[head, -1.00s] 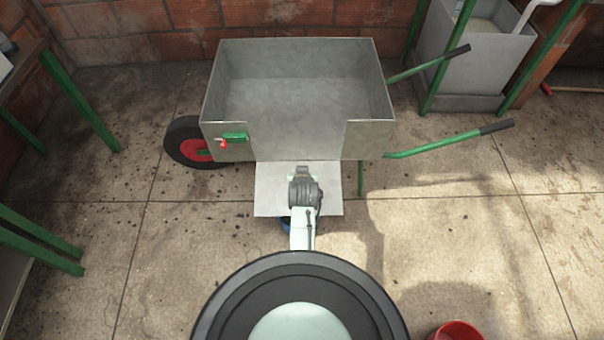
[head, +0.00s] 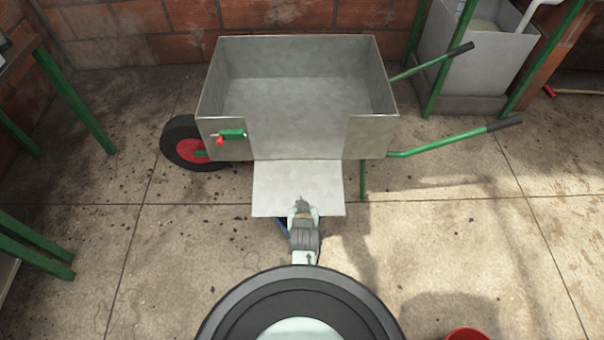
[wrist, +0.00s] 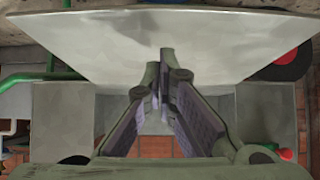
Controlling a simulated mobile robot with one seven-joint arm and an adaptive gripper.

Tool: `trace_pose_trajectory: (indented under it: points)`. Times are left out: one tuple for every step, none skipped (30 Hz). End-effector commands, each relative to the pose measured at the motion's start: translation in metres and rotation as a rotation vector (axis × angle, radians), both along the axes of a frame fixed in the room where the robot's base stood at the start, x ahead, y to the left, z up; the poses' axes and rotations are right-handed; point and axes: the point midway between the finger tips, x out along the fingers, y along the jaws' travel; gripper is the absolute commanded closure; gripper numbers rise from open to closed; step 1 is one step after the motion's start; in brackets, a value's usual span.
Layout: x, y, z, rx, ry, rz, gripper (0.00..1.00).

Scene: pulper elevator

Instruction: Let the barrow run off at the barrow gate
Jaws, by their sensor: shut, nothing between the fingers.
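The grey sheet-metal barrow (head: 225,105) stands on the floor, and its box looks empty. Its gate (head: 280,190) hangs open as a flat flap, sloping out from the gap in the near wall. The flap also shows across the top of the wrist view (wrist: 110,45). A green latch (head: 233,134) with a red knob is on the near wall, left of the gap. My gripper (head: 300,202) is shut and empty at the flap's outer edge. Its fingertips (wrist: 163,55) overlap the flap in the wrist view; whether they touch it I cannot tell.
The barrow's black and red wheel (head: 188,145) is at left, its green handles (head: 450,137) at right. Green-legged benches (head: 75,100) stand at left. A grey tank (head: 478,60) is at back right. A red bucket (head: 467,334) stands near right. The floor at right is mostly clear.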

Motion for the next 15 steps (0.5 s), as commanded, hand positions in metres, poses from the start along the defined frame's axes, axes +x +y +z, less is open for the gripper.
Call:
trace_pose_trajectory:
  points:
    - [0.0002, 0.0001, -0.0035, 0.000, 0.000, 0.000, 1.00]
    - [0.0003, 0.0000, -0.0045, 0.000, 0.000, 0.000, 1.00]
    - [0.0004, 0.0000, -0.0056, 0.000, -0.001, 0.000, 1.00]
    - [0.0004, 0.0000, -0.0063, 0.000, -0.001, 0.000, 1.00]
    - [0.0004, 0.0000, -0.0068, 0.000, -0.001, 0.000, 1.00]
    - [0.0005, 0.0000, -0.0073, 0.000, -0.001, 0.000, 1.00]
    - [0.0006, 0.0000, -0.0075, 0.000, -0.001, 0.000, 1.00]
    - [0.0006, 0.0000, -0.0077, 0.000, -0.001, 0.000, 1.00]
    - [0.0005, 0.0000, -0.0078, 0.000, -0.001, 0.000, 1.00]
    - [0.0005, 0.0000, -0.0078, 0.000, -0.001, 0.000, 1.00]
    - [0.0005, 0.0000, -0.0078, 0.000, -0.001, 0.000, 1.00]
    - [0.0005, 0.0000, -0.0078, 0.000, -0.001, 0.000, 1.00]
    - [0.0005, 0.0000, -0.0078, 0.000, -0.001, 0.000, 1.00]
    - [0.0005, 0.0000, -0.0078, 0.000, -0.001, 0.000, 1.00]
    - [0.0005, 0.0000, -0.0078, 0.000, -0.001, 0.000, 1.00]
